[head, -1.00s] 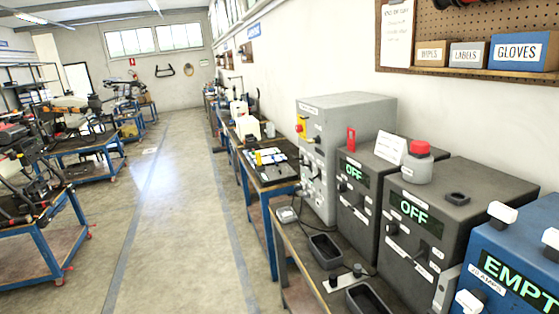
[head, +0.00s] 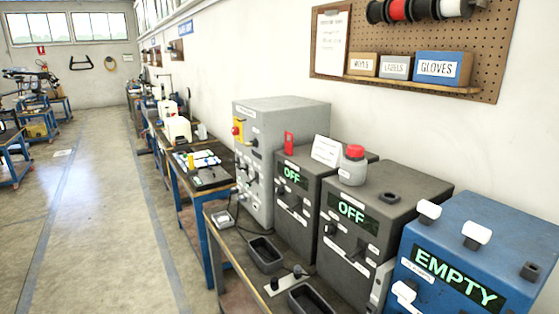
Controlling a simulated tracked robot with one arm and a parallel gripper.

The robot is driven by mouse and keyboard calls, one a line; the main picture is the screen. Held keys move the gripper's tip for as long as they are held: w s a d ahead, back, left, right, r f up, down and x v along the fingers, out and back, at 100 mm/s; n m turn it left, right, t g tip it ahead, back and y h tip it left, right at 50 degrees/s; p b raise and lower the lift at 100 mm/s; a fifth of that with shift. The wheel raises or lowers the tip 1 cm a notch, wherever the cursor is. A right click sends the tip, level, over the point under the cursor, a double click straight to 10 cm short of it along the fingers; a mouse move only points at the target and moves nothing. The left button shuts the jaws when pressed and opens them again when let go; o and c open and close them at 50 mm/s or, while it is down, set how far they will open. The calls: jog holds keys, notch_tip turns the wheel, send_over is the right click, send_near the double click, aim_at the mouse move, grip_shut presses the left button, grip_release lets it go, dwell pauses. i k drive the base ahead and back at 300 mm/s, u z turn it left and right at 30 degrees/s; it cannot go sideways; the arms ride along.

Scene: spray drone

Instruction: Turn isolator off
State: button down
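A light grey cabinet (head: 285,125) stands at the far end of the near bench. On the upper part of its left-facing front is a red rotary knob on a yellow plate (head: 238,130), which looks like the isolator. The knob is small here and I cannot tell its position. Smaller switches and sockets sit below it on the same face. My gripper is not in view.
Two dark grey units with OFF displays (head: 353,212) and a blue unit reading EMPTY (head: 455,275) stand nearer on the bench. Black trays (head: 265,254) lie before them. A pegboard (head: 490,60) hangs on the wall. The aisle floor (head: 90,220) at left is clear.

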aim_at(235, 130)
jog(key=u, duration=0.8)
jog(key=i, duration=1.45)
jog(key=u, duration=0.9)
jog(key=i, duration=1.35)
jog(key=z, duration=0.5)
jog(key=i, duration=1.25)
jog(key=z, duration=1.1)
jog(key=i, duration=0.55)
jog(key=z, duration=0.25)
jog(key=k, duration=0.85)
jog(key=z, duration=0.2)
